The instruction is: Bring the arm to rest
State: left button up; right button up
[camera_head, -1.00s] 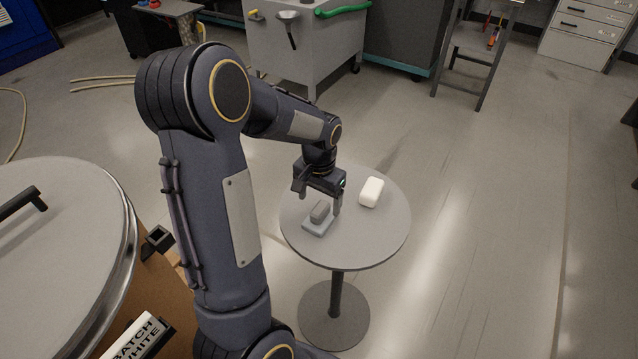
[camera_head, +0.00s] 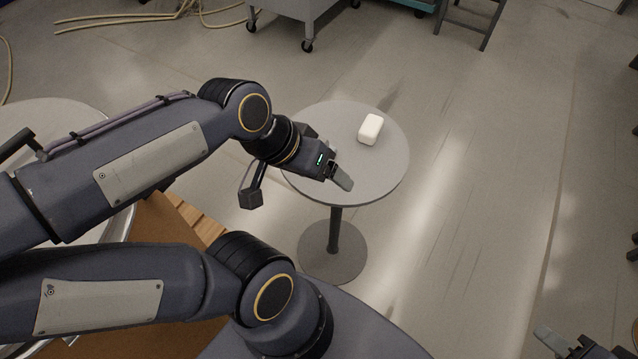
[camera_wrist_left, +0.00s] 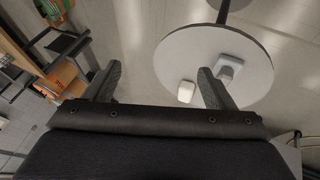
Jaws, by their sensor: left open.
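A white block (camera_head: 370,129) lies on the table. A grey block on a pad (camera_wrist_left: 229,68) shows in the wrist view; the gripper hides it in the head view.

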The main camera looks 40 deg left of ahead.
pick_arm(q)
jog(key=shift+s+d+f+t, duration=0.15)
jog(key=shift+s+d, duration=0.3)
jog(key=shift+s, duration=0.1)
jog(key=shift+s+d+f+t, duration=0.15)
jog(key=shift+s+d, duration=0.3)
jog(key=shift+s, duration=0.1)
